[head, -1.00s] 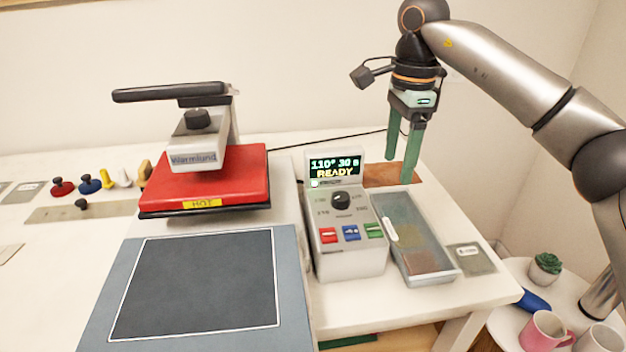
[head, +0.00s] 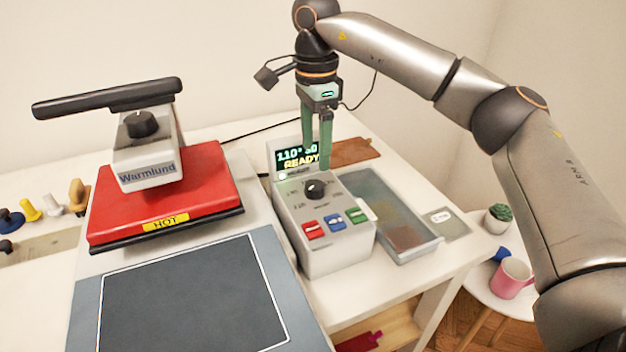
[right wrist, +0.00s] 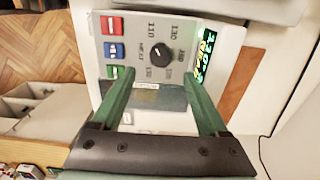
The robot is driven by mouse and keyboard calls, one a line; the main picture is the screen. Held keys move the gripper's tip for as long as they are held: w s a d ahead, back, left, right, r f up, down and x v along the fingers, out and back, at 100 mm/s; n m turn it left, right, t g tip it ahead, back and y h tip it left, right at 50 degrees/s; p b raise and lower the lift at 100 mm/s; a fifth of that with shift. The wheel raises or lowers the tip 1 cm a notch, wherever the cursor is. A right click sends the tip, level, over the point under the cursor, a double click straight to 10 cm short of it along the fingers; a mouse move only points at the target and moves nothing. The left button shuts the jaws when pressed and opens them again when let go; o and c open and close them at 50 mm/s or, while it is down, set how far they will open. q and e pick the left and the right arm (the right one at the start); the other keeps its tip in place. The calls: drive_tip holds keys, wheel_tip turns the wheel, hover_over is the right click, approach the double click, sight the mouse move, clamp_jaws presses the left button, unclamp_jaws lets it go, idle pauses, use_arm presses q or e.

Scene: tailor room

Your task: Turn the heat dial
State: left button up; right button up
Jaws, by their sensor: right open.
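The heat dial (head: 315,189) is a round black knob on the sloped top of a grey control box (head: 322,256). The box's display (head: 298,157) reads 110°, 30 and READY, partly covered by a finger. My right gripper (head: 316,150) is open and empty, fingers pointing down, above the back of the box by the display. In the right wrist view the dial (right wrist: 160,60) lies beyond the gap between the two green fingers (right wrist: 157,76), not between them. Temperature numbers ring it. My left gripper is not in view.
Red, blue and green buttons (head: 335,222) sit below the dial. A red heat press (head: 165,190) marked HOT stands left, with its own black knob (head: 141,124). A grey tray (head: 405,250) stands right of the box. A side table holds a pink mug (head: 511,278).

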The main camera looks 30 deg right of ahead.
sight(315, 185)
wheel_tip(315, 185, down, 8)
drive_tip(key=shift+f, duration=0.1)
idle(0.4)
clamp_jaws()
idle(0.4)
